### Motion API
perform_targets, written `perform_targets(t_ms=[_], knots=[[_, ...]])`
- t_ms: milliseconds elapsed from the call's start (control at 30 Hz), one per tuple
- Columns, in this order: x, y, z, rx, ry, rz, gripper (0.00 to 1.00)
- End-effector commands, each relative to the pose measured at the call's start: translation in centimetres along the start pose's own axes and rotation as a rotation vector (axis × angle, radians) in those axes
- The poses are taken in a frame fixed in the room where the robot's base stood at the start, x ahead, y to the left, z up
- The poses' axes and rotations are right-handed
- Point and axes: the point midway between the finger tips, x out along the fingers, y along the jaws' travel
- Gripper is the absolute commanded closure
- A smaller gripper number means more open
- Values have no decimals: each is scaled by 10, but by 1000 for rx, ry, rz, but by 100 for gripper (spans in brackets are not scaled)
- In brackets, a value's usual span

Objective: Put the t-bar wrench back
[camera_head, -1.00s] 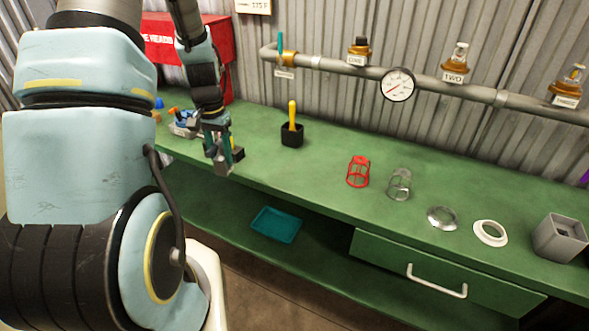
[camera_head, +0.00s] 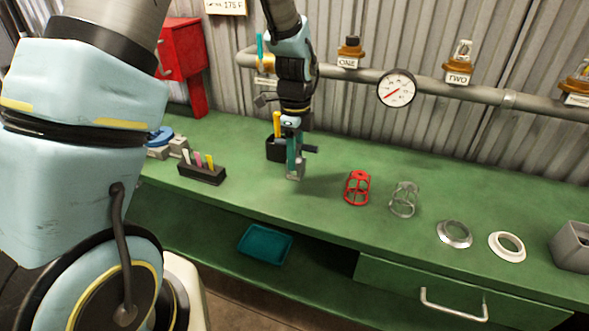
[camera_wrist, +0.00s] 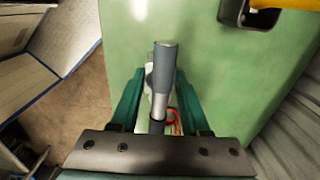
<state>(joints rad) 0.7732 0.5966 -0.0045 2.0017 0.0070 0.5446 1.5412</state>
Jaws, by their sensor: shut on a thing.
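My gripper (camera_head: 297,172) hangs above the green bench, in front of the black cup with a yellow-handled tool. In the wrist view, its green fingers (camera_wrist: 158,108) are closed on a grey metal bar with a darker blue-grey end, which looks like the t-bar wrench (camera_wrist: 164,66). In the head view, the wrench's dark end (camera_head: 311,149) sticks out to the right of the fingers. The rest of it is hidden by the gripper. I cannot make out the wrench's own resting place.
The black cup (camera_head: 272,153) stands close behind my gripper. A black rack (camera_head: 203,176) with several coloured handles is left. A red cage (camera_head: 357,190), clear cage (camera_head: 404,200), metal ring (camera_head: 454,234) and white ring (camera_head: 507,247) lie right. A pipe with a gauge (camera_head: 396,88) runs behind.

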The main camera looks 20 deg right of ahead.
Motion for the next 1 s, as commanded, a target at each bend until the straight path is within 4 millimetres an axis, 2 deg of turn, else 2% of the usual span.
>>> perform_targets(t_ms=[400, 800, 833, 1000], knots=[[45, 0, 0, -2, 0, 0, 100], [52, -1, 0, -3, 1, -2, 100], [50, -1, 0, -3, 1, -2, 51], [50, 0, 0, -3, 1, -2, 32]])
